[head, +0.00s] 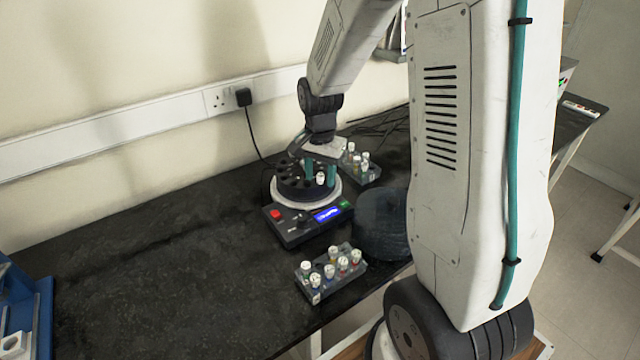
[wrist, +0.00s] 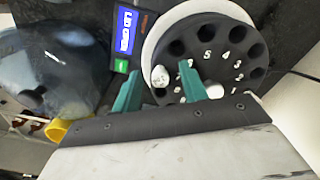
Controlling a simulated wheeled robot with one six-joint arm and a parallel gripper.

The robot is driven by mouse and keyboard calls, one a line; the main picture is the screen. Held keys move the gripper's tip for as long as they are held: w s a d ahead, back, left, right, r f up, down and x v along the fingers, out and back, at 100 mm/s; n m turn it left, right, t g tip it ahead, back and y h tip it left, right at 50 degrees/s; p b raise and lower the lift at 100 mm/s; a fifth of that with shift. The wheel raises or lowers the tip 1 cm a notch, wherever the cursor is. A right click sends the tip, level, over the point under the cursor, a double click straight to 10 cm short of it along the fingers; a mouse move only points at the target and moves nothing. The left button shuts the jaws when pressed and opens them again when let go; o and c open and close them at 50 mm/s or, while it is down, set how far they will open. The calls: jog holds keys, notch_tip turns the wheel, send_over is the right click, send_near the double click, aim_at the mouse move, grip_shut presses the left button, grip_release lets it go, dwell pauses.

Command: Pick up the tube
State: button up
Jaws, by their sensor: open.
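A white-capped tube (head: 320,178) stands in the black rotor (head: 290,185) of the centrifuge; its cap also shows in the wrist view (wrist: 160,76). Its body is hidden in the rotor. My gripper (head: 320,184) is over the rotor, with its teal fingers pointing down. In the wrist view my gripper (wrist: 159,69) is open, one finger on each side of the cap. I cannot tell whether a finger touches it.
The centrifuge's control panel (head: 328,214) is lit blue. A rack (head: 345,283) with several capped tubes stands in front, another (head: 372,174) behind. A dark round see-through cover (head: 382,225) lies to the right. The bench (head: 150,260) is clear on the left.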

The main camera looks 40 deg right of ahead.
grip_shut()
jog(key=shift+r, duration=0.1)
